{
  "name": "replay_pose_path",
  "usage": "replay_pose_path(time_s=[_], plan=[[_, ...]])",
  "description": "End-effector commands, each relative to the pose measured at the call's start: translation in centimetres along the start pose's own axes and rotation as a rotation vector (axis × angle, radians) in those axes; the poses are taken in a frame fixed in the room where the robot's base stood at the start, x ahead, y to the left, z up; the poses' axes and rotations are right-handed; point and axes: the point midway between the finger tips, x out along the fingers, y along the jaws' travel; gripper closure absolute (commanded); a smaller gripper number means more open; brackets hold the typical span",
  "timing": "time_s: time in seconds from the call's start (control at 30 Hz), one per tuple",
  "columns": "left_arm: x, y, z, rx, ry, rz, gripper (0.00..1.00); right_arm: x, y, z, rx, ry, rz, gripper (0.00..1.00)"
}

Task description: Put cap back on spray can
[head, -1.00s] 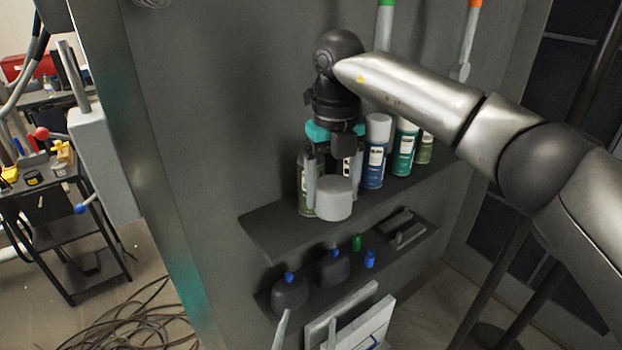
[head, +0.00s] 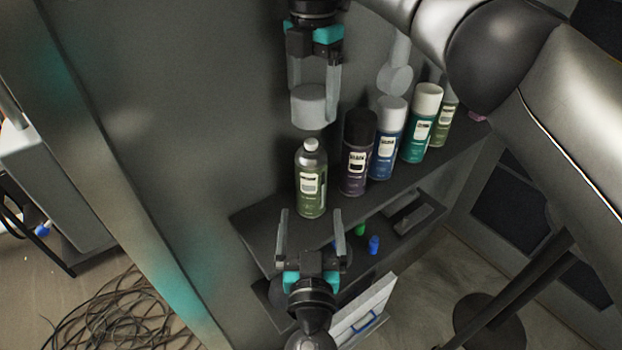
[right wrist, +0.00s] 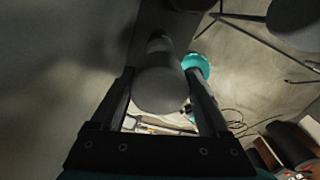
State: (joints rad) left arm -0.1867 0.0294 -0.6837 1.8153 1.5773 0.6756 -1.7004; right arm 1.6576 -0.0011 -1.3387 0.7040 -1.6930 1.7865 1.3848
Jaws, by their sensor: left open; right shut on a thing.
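An uncapped green spray can (head: 311,180) with a white nozzle stands upright at the left end of the upper shelf. My right gripper (head: 313,92) is shut on the light grey cap (head: 309,107) and holds it just above the can, apart from it. In the right wrist view the cap (right wrist: 160,90) sits between the fingers and hides most of the can below. My left gripper (head: 310,228) is open and empty, pointing up in front of the shelf, below the can.
Several capped cans stand to the right, the nearest a black-capped purple one (head: 357,155). The upper shelf (head: 262,232) has bare room left of the green can. A lower shelf holds small green and blue items (head: 374,244). A grey wall is behind.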

Motion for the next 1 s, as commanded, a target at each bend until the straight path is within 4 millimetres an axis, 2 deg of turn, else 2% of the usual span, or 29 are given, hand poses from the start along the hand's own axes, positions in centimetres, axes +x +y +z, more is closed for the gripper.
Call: replay_pose_path(time_s=[0.27,0.37,0.8,1.0], plan=[[0.8,0.0,0.0,0.000,0.001,0.000,0.00,0.0,0.0,0.0,-0.001,0.000,0.000,0.73],[2.0,0.0,-0.1,0.001,0.004,0.000,0.00,0.0,0.0,0.0,-0.001,0.000,0.000,0.73],[9.4,0.0,-0.1,0.001,0.003,0.000,0.00,0.0,0.0,0.0,-0.002,0.000,0.000,0.73],[11.4,0.0,0.0,0.001,0.001,0.001,0.00,0.0,0.0,0.0,-0.002,0.000,0.000,0.73]])
